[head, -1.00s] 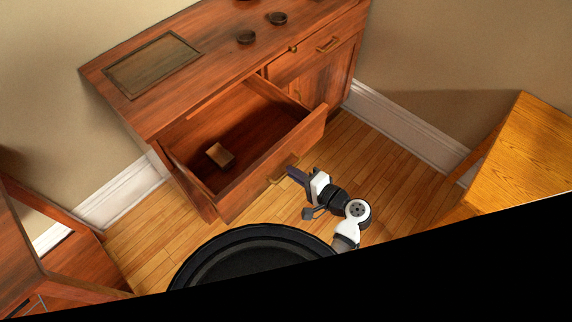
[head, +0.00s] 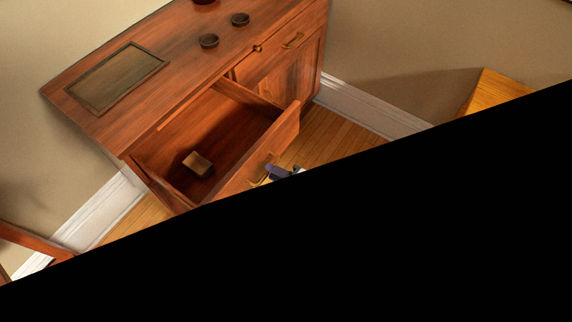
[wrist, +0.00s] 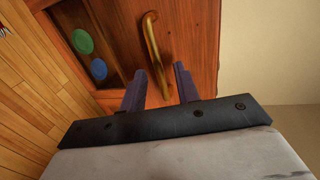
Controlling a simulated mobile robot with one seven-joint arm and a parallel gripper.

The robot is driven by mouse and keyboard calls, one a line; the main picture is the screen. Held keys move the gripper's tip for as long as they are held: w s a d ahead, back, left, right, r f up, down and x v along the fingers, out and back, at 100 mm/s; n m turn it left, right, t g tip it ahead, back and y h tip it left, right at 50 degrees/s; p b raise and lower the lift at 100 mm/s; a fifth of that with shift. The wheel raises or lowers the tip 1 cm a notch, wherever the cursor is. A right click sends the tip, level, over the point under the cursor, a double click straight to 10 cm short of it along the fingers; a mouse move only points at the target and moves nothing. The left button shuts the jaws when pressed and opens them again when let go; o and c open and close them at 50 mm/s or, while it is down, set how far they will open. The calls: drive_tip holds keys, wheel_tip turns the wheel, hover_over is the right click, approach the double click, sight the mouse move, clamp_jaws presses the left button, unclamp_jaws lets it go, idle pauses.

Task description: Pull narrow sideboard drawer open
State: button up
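The reddish-brown sideboard (head: 185,60) stands against the wall in the head view. Its left drawer (head: 283,132) is pulled well out, with a small tan block (head: 197,163) inside. Its right drawer (head: 270,57) is shut. My gripper (head: 278,171) is at the outer face of the open drawer, by its brass handle (head: 258,182). In the wrist view, the two dark fingers of my gripper (wrist: 160,70) are apart, and the lower end of the curved brass handle (wrist: 152,42) shows between them. I see no finger closed on it. Black hides most of my arm in the head view.
Two dark round objects (head: 209,40) and a framed dark panel (head: 115,75) are on the sideboard top. A yellowish wooden piece of furniture (head: 492,88) stands at the right. A green disc (wrist: 83,42) and a blue disc (wrist: 99,69) show in the wrist view.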

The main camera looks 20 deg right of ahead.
drive_tip(key=b+v, duration=0.2)
drive_tip(key=v, duration=1.1)
drive_tip(key=shift+s+d, duration=0.2)
drive_tip(key=shift+s, duration=0.05)
